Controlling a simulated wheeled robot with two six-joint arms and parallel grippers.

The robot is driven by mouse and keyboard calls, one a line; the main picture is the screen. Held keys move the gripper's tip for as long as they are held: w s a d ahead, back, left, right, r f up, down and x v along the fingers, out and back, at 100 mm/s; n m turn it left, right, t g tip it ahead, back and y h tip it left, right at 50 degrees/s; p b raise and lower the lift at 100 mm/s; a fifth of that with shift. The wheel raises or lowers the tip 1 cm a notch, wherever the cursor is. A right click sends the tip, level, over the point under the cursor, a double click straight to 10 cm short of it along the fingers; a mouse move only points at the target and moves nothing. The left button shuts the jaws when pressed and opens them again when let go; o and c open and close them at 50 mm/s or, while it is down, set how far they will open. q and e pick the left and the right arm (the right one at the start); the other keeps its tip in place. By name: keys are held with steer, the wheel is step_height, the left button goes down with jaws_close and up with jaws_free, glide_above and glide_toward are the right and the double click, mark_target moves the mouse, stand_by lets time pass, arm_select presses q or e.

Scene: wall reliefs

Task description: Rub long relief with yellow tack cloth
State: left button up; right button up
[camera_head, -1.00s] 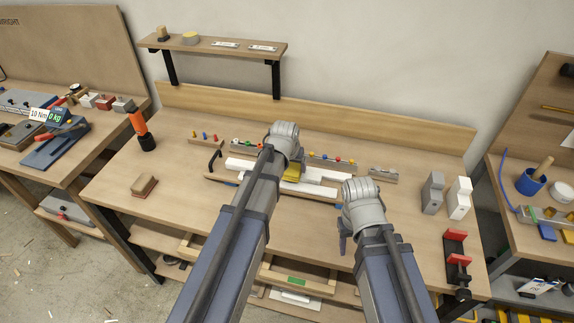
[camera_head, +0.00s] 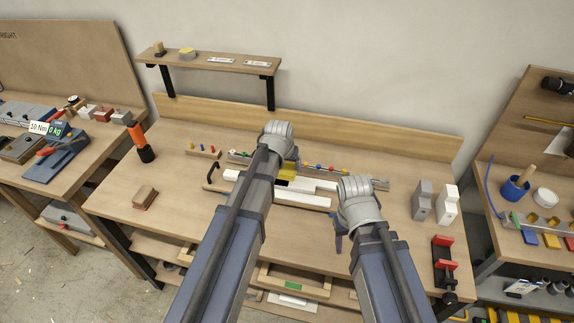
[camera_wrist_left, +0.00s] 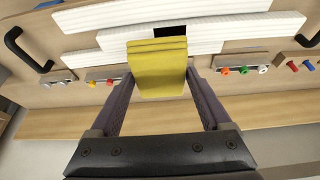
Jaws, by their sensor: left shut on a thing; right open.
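My left gripper (camera_wrist_left: 158,85) is shut on a folded yellow tack cloth (camera_wrist_left: 158,68). The cloth also shows in the head view (camera_head: 288,170), partly hidden by my left wrist. Long white ribbed reliefs lie side by side on a board with black handles: one (camera_wrist_left: 150,12) at the top of the wrist view, another (camera_wrist_left: 235,32) below it. The cloth overlaps the lower relief's edge in the wrist view; I cannot tell whether it touches. A black patch (camera_wrist_left: 170,31) shows between the white strips. My right gripper (camera_head: 340,240) is open and empty at the front right of the reliefs.
Behind the reliefs is a rail with coloured knobs (camera_head: 317,168). A brown block (camera_head: 145,197) and an orange-topped tool (camera_head: 140,142) stand left. Grey and white blocks (camera_head: 434,202) and a red clamp (camera_head: 443,262) stand right.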

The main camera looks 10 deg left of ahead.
arm_select(q)
steer(key=shift+r, duration=0.1)
step_height(320, 180, up, 3)
steer(key=p, duration=0.3)
stand_by(0.3)
stand_by(0.4)
